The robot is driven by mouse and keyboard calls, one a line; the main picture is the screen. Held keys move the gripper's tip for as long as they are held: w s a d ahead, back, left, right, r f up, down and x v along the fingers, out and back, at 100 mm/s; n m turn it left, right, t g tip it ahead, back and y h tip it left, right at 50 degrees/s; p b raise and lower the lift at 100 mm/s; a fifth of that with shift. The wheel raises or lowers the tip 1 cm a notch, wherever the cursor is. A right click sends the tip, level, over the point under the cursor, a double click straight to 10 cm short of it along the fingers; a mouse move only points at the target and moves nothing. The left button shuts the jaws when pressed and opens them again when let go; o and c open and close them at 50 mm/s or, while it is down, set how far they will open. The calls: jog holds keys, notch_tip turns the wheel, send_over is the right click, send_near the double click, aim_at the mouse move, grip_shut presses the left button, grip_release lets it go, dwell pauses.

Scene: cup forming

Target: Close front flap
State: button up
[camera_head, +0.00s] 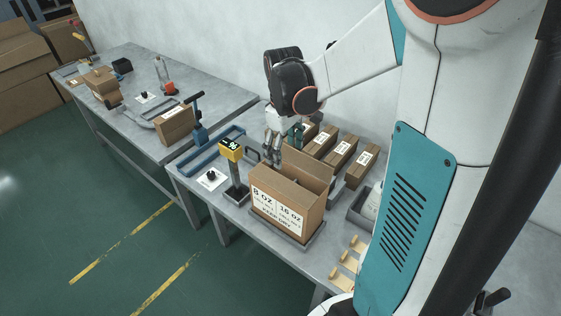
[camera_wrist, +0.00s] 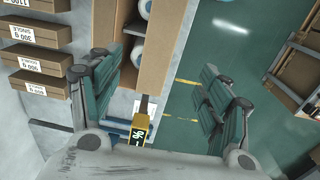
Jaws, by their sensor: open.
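The open brown carton (camera_head: 278,209) with "8 OZ" and "16 OZ" labels sits on a grey tray (camera_head: 294,238) on the workbench. One long flap (camera_head: 307,168) stands up along its far side. In the wrist view, white rounded items (camera_wrist: 138,52) show inside the carton, with a wide brown flap or panel (camera_wrist: 166,45) beside them; I cannot tell how far that one is folded. My gripper (camera_head: 283,142) is above the carton's far left end, pointing down. In the wrist view my gripper (camera_wrist: 165,95) has its fingers spread apart with nothing between them.
A yellow display on a post (camera_head: 231,150) stands left of the carton and also shows in the wrist view (camera_wrist: 141,134). Several small labelled boxes (camera_head: 341,152) line the bench behind the carton. Wooden pieces (camera_head: 350,260) lie at the right. Green floor is open in front.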

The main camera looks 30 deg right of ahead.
aim_at(286, 186)
jog(key=f+b, duration=0.1)
jog(key=f, duration=0.6)
jog(key=f+b, duration=0.1)
jog(key=f, duration=0.5)
jog(key=shift+s+d+f, duration=0.1)
jog(key=shift+d+f, duration=0.1)
jog(key=shift+f, duration=0.2)
jog(key=shift+c, duration=0.6)
jog(key=c, duration=1)
